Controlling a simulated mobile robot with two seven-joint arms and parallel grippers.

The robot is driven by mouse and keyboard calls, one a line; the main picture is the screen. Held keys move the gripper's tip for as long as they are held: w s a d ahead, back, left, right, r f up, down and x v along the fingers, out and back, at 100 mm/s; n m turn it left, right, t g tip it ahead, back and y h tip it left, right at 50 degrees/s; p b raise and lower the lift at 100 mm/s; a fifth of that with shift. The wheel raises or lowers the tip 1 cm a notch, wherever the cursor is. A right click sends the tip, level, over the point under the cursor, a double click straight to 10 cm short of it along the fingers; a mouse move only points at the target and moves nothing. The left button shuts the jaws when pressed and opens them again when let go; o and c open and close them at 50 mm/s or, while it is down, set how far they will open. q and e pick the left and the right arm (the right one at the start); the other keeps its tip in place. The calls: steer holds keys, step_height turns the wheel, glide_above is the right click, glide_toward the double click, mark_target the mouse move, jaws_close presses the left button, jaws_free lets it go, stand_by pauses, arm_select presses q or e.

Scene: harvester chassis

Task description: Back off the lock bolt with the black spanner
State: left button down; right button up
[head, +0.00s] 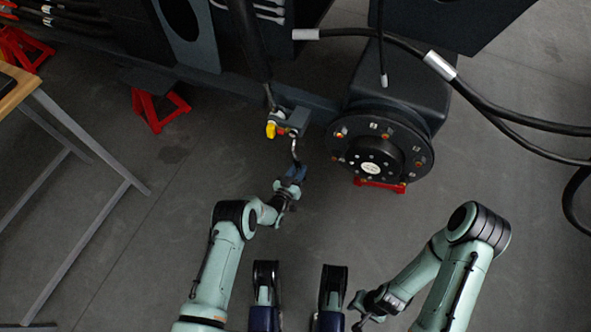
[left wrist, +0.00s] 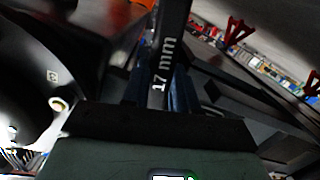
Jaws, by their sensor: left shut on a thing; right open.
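The black spanner, marked "17 mm", runs away from my left gripper in the left wrist view (left wrist: 166,62). In the head view the spanner (head: 295,151) is a thin dark shape with a bright glint, reaching up from my left gripper (head: 296,173). That gripper is shut on its handle. The spanner's far end is at the small bracket (head: 291,119) with yellow and red parts. The lock bolt is too small to make out, and I cannot tell whether the spanner's jaw is around it. My right gripper (head: 366,306) is open and empty at the lower right.
A black wheel hub (head: 382,148) with orange-marked studs stands right of the bracket. Thick black hoses (head: 495,107) hang at the right. Red stands (head: 158,108) are under the chassis. A wooden-topped table (head: 14,92) is at the left. The floor before the bracket is clear.

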arm_select(q)
steer(key=shift+r, duration=0.1)
steer(key=shift+s+d+r+n, duration=0.15)
steer(key=shift+d+n, duration=0.2)
steer(key=shift+d, duration=0.1)
steer(key=shift+s+d+r+n, duration=0.2)
steer(key=shift+d+n, duration=0.1)
steer(key=shift+d, duration=0.15)
steer(key=shift+s+d+r+n, duration=0.1)
steer(key=shift+d+r+n, duration=0.05)
steer(key=shift+d+n, duration=0.25)
steer(key=f+p+v, duration=0.1)
steer(key=p+v, duration=0.5)
steer(key=v, duration=0.4)
steer(key=shift+s+d+p, duration=0.2)
steer(key=shift+s+p, duration=0.15)
steer(key=shift+s, duration=0.15)
stand_by(0.4)
stand_by(0.8)
